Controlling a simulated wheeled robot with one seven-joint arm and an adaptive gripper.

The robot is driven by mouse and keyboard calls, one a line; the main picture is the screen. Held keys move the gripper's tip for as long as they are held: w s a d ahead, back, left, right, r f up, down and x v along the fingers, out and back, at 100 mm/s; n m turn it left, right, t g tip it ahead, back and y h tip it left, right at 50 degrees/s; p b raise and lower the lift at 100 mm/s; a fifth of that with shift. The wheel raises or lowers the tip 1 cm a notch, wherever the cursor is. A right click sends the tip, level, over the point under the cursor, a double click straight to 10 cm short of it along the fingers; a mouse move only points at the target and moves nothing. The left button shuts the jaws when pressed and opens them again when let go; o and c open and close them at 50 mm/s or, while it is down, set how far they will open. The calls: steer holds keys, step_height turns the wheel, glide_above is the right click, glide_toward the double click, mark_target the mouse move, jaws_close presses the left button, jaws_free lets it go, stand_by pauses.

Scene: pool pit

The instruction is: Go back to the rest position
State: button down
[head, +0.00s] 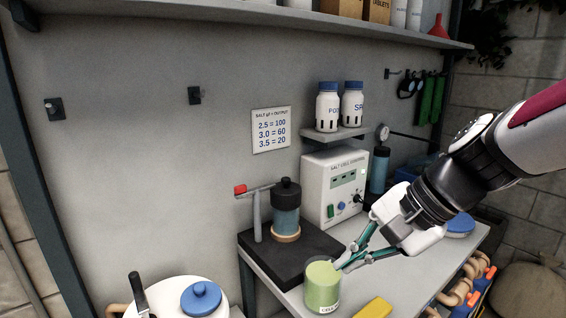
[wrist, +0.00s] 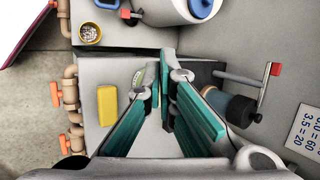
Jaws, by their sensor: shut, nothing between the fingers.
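My gripper (head: 347,264) is over the right part of the bench in the head view, with its teal fingers pointing down and to the left. The fingers are shut with nothing held. In the wrist view the two teal fingers (wrist: 165,92) fill the middle and hide part of the bench.
A yellow block (head: 375,308) lies on the bench (head: 408,278) near the jar. A dark stand with a blue cylinder (head: 286,222) and red-tipped lever, and a white control box (head: 325,180), stand behind. Pipes with orange handles (head: 470,285) line the front edge. A shelf holds two bottles (head: 328,108).

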steer(key=s+d+n+h, duration=0.3)
steer(key=s+d+n, duration=0.1)
steer(key=s, duration=0.3)
steer(key=s+d+r+n+t+h, duration=0.1)
steer(key=s+d+n+h, duration=0.2)
steer(key=s, duration=0.5)
steer(key=shift+d+n+p, duration=0.45)
steer(key=shift+d+n, duration=0.25)
steer(key=shift+n, duration=0.3)
